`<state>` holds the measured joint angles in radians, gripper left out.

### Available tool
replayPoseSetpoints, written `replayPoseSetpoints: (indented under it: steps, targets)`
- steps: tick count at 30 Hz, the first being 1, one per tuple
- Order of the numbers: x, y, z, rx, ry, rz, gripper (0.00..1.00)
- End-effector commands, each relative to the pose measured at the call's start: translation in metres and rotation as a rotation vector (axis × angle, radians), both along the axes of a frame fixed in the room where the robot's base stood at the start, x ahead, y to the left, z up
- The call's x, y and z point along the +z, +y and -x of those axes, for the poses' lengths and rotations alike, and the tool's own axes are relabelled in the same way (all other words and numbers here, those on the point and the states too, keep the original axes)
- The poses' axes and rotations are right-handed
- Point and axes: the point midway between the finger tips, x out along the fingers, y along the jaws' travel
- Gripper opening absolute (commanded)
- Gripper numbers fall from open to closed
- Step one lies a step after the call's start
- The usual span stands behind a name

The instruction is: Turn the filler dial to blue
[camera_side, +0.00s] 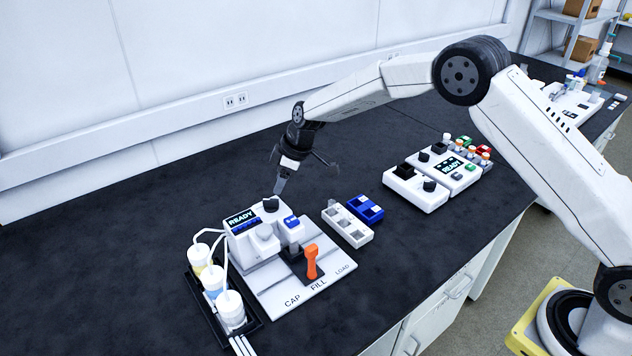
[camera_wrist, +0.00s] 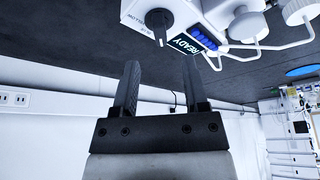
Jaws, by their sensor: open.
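The filler (camera_side: 262,235) is a white machine with a READY screen, standing on a plate marked CAP, FILL and LOAD. Its dial (camera_side: 271,204) is a black knob on top. In the wrist view the dial (camera_wrist: 156,20) sits at the top centre, beside a partly readable label with YELLOW on it; which mark it points to I cannot tell. My gripper (camera_side: 281,186) is just above and behind the dial, pointing down. In the wrist view my gripper (camera_wrist: 161,64) has its fingers apart with nothing between them, and the dial lies beyond the fingertips.
Bottles in a black rack (camera_side: 256,323) stand left of the filler, with tubes to it. An orange lever (camera_side: 311,262) is at its front. A white rack (camera_side: 347,226) and a blue rack (camera_side: 367,207) lie right. Another white device (camera_side: 416,190) stands farther right. The back bench is clear.

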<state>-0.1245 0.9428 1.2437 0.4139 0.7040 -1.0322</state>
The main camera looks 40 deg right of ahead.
Motion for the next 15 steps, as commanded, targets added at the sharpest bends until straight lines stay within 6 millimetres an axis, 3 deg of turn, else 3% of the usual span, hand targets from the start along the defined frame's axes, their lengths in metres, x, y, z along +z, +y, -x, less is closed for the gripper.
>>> replayPoseSetpoints:
  steps: [15]
  targets:
    - [-0.049, 0.015, -0.013, -0.002, -0.001, 0.001, 0.57]
